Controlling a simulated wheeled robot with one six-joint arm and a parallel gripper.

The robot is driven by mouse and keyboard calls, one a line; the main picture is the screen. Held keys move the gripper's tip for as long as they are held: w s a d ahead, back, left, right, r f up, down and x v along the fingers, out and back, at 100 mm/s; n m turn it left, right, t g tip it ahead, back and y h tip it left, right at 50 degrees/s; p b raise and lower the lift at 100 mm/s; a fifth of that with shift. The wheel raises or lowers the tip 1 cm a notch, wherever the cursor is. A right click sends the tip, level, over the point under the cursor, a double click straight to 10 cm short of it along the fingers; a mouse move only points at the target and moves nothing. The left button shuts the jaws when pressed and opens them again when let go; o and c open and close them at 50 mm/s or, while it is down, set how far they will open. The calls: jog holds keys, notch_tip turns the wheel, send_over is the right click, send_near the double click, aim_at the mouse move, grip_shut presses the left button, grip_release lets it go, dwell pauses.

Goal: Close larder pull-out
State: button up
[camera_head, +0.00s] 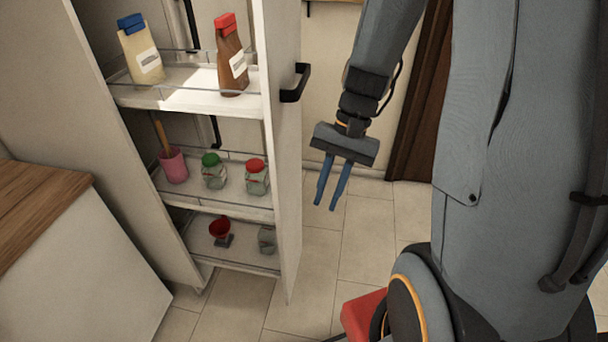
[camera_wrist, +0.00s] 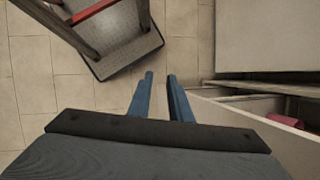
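The larder pull-out (camera_head: 290,200) stands drawn out of its tall cabinet, with its white front panel on the right side. A black bar handle (camera_head: 295,83) is fixed to the outer face of the panel, near the top. My gripper (camera_head: 327,203) is to the right of the panel, pointing down, lower than the handle and apart from it. Its two blue fingers are spread with a gap and nothing between them. In the wrist view the panel (camera_wrist: 250,120) runs to the right of my fingers (camera_wrist: 160,76). The handle is not seen there.
The shelves hold a beige packet (camera_head: 142,52), a brown packet (camera_head: 231,60), a pink cup (camera_head: 174,166), jars (camera_head: 213,172) and a small red item (camera_head: 220,229). A white counter unit with a wooden top (camera_head: 35,205) stands left.

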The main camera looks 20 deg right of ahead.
jog(key=w+f+m+y+b, duration=0.1)
jog(key=f, duration=0.1)
jog(key=w+f+m+y+b, duration=0.1)
jog(key=w+f+m, duration=0.1)
jog(key=w+d+f+m+y+b, duration=0.1)
jog(key=shift+w+f+y, duration=0.15)
jog(key=shift+f+y, duration=0.25)
grip_shut()
jog(key=m+t+y+b, duration=0.8)
jog(key=m+t+b, duration=0.3)
jog(key=m, duration=0.1)
send_near(296, 164)
jog(key=p+x, duration=0.1)
jog(key=x, duration=0.4)
jog(key=shift+w+a, duration=0.4)
jog(key=shift+a, duration=0.2)
